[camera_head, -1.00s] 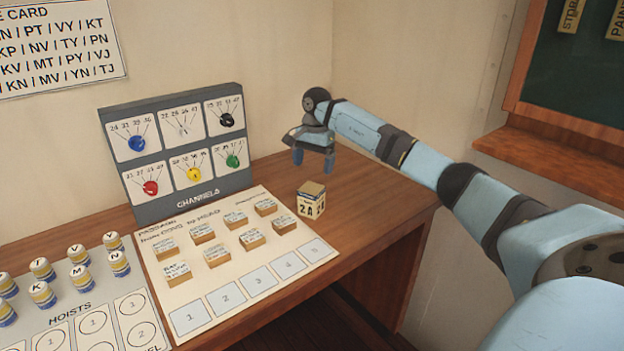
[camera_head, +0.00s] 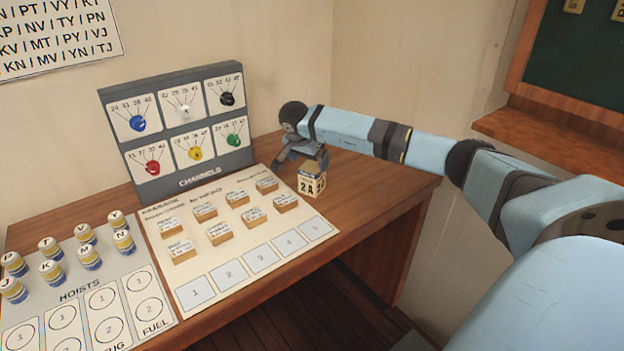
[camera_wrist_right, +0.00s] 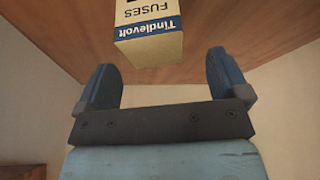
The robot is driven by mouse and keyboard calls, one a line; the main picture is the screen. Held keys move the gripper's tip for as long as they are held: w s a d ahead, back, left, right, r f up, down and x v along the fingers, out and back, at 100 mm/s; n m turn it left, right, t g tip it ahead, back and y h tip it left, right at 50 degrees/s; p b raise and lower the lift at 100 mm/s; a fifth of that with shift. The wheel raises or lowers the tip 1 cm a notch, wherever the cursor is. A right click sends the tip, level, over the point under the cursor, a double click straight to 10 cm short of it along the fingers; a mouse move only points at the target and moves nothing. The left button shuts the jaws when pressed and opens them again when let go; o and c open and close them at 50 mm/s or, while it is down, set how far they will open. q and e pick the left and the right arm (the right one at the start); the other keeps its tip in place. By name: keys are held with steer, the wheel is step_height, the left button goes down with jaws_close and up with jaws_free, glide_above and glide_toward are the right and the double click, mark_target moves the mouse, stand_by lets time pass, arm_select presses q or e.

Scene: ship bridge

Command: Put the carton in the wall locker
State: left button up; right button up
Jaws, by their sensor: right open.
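The carton (camera_head: 312,182) is a small cream and blue box marked "2A", upright on the wooden desk just right of the tile mat. The right wrist view shows its "Tindlevolt FUSES" face (camera_wrist_right: 150,40) ahead of the fingers. My right gripper (camera_head: 300,160) is open and empty, close behind and above the carton in the head view. In the right wrist view the carton lies beyond the fingertips (camera_wrist_right: 163,75), roughly between their lines, with no contact seen. My left gripper is not in view. I cannot make out a wall locker.
A mat with wooden tiles (camera_head: 190,290) lies left of the carton, below the upright channels panel (camera_head: 192,183). Several striped cylinders (camera_head: 52,272) stand farther left. A green board (camera_head: 580,55) with a wooden ledge (camera_head: 550,140) is on the right wall. The desk right of the carton is clear.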

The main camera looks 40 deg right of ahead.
mark_target(312, 167)
steer(key=x, duration=0.5)
steer(key=shift+s+f, duration=0.25)
steer(key=shift+f, duration=0.2)
steer(key=shift+r, duration=0.1)
steer(key=c, duration=1.3)
steer(key=shift+r, duration=0.1)
step_height(312, 167, up, 20)
steer(key=shift+a+f, duration=0.1)
steer(key=shift+a, duration=0.05)
